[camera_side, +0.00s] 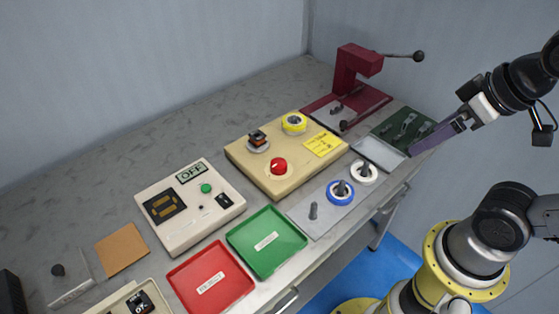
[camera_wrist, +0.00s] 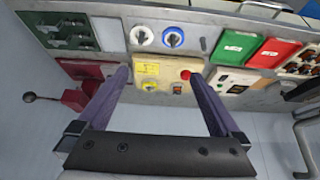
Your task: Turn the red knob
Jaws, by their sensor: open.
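The red knob (camera_side: 278,166) sits on the front part of a cream box (camera_side: 251,163) in the side view. It also shows in the wrist view (camera_wrist: 185,75), small, above the right finger's tip. My gripper (camera_side: 412,152) is at the right in the side view, above the table's right edge and well away from the knob. In the wrist view my gripper (camera_wrist: 159,80) has its two purple fingers wide apart with nothing between them. The knob is fully visible and nothing touches it.
A dark red press (camera_side: 352,75) with a lever stands behind the box. A yellow spool (camera_side: 294,122) and a coil part (camera_side: 258,141) sit on the box. A white control box (camera_side: 180,225), red tray (camera_side: 209,280) and green tray (camera_side: 267,243) lie left and in front.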

